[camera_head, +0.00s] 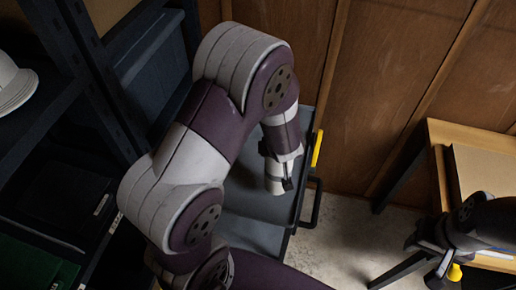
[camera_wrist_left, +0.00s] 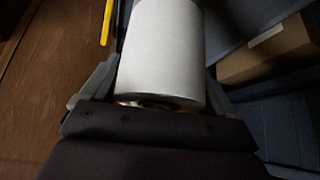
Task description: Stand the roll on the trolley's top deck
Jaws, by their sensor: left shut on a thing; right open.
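The white roll (camera_head: 274,184) is upright or nearly so over the trolley's dark grey top deck (camera_head: 245,200) in the head view. My left gripper (camera_head: 278,166) comes down on it from above and is shut on it. In the left wrist view the roll (camera_wrist_left: 165,50) sits between the two fingers of my left gripper (camera_wrist_left: 155,92), its near end facing the palm. I cannot tell whether its lower end touches the deck. My right gripper (camera_head: 425,261) is open and away from the trolley, at the lower right.
A black handle (camera_head: 314,203) and a yellow piece (camera_head: 317,148) are at the trolley's right edge. Dark shelving with a white hard hat (camera_head: 14,84) and a blue bin (camera_head: 150,62) stands left. A wooden table (camera_head: 438,165) is right. A cardboard box (camera_wrist_left: 270,50) shows in the wrist view.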

